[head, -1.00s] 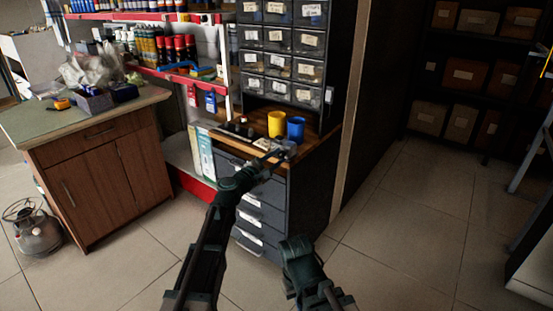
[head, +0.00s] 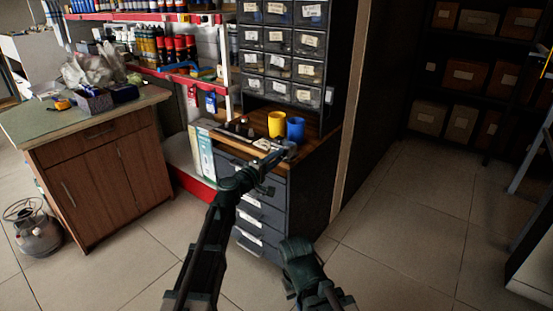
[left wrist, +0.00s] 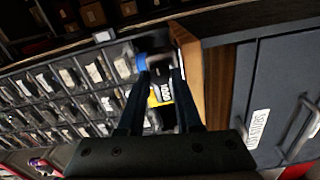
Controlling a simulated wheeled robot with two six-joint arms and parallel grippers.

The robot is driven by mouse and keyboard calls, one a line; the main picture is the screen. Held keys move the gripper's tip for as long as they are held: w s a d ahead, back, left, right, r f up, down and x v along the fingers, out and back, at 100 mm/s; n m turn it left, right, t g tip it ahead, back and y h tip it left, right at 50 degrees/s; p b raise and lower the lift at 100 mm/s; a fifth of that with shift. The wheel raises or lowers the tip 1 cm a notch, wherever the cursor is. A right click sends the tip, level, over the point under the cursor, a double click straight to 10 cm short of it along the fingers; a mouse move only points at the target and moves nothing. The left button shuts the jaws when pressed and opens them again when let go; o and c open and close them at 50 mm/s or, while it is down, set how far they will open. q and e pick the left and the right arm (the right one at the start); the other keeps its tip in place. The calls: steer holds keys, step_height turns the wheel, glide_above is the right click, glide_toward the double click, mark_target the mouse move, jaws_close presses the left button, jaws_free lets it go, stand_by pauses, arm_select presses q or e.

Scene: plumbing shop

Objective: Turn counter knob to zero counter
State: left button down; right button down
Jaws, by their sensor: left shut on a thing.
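The counter (left wrist: 165,91) shows between my fingers in the left wrist view, with white digits on a dark face; the image is tilted and the digits are too small to read surely. In the head view the small grey counter (head: 290,148) stands at the front right of the wooden drawer-unit top. My left gripper (head: 279,157) reaches it from the front. In the left wrist view the left gripper (left wrist: 160,72) is shut on the counter's knob, which is mostly hidden between the fingertips. My right arm shows at the bottom, but its gripper does not.
A yellow cup (head: 276,124) and a blue cup (head: 295,129) stand just behind the counter. Small dark items (head: 240,129) lie left of them. Labelled bins (head: 293,68) rise behind. A wooden cabinet (head: 103,175) stands left; the floor at right is clear.

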arm_select(q)
steer(key=shift+m, duration=0.4)
steer(key=c, duration=0.6)
jaws_free()
steer(key=v, duration=1.4)
